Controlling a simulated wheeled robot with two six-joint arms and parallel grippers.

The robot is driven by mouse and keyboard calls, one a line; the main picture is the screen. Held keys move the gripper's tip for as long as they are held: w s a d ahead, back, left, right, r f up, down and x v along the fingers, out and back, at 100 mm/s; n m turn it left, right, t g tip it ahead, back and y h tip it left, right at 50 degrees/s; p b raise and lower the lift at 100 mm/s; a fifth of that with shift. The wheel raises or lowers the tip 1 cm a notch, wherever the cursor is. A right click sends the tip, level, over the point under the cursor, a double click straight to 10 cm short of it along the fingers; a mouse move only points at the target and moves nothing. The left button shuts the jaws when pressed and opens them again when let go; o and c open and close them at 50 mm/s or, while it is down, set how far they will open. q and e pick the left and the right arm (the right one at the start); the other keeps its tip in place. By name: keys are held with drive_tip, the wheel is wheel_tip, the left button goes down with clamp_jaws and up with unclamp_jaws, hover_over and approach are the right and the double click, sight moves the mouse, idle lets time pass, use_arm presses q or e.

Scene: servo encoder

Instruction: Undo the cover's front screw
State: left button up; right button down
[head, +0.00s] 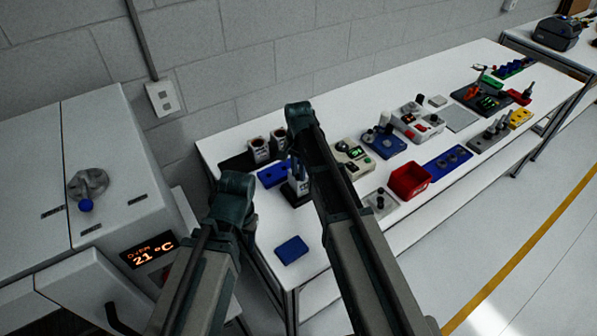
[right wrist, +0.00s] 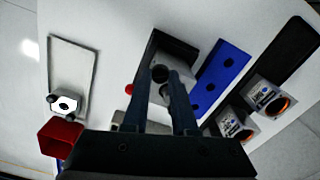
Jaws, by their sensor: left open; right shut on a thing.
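A small grey-white unit (head: 299,186) stands on a dark base on the white table; it is likely the one with the cover. In the right wrist view the grey unit (right wrist: 158,92) sits over a dark base plate, with a dark round part at its top. My right gripper (head: 294,160) points down over it. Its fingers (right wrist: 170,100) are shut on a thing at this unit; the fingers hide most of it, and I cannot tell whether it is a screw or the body. My left gripper (head: 236,188) is open, apart from the unit, to its left and nearer. No screw can be made out.
Two labelled grey units (head: 259,149) stand on a black strip beside a blue holed block (head: 273,173). A blue pad (head: 291,249) lies near the front edge. A grey cabinet (head: 100,165) stands left.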

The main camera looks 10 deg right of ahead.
drive_tip(key=shift+n, duration=0.3)
drive_tip(key=n, duration=0.3)
drive_tip(key=shift+n, duration=0.4)
drive_tip(key=n, duration=0.4)
drive_tip(key=shift+n, duration=0.3)
drive_tip(key=n, duration=0.4)
drive_tip(key=shift+n, duration=2.1)
drive_tip(key=c, duration=0.7)
unclamp_jaws()
